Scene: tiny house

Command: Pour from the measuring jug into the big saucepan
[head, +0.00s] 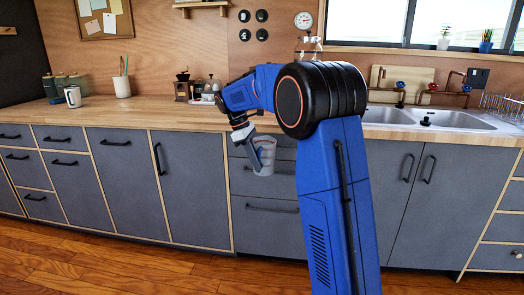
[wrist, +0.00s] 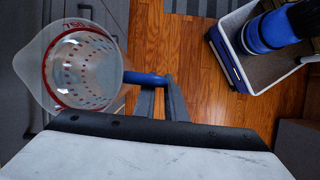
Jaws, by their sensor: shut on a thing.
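The measuring jug (head: 264,155) is clear with red markings. It hangs in front of the grey drawers, roughly upright, its rim around counter-edge height in the head view. My gripper (head: 243,130) is shut on it. In the wrist view the fingers (wrist: 160,102) close on the blue handle (wrist: 146,78), and I look down into the open jug (wrist: 80,70), its spout toward the left. Whether it holds anything is unclear; dots and red marks show on its walls. The big saucepan is not visible in either view.
The wooden counter (head: 170,117) runs along the wall. On it stand a coffee grinder (head: 182,87), a mug (head: 73,96) and a utensil pot (head: 122,87). A sink (head: 440,118) is at right, partly behind my arm. The wooden floor (head: 110,270) in front is clear.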

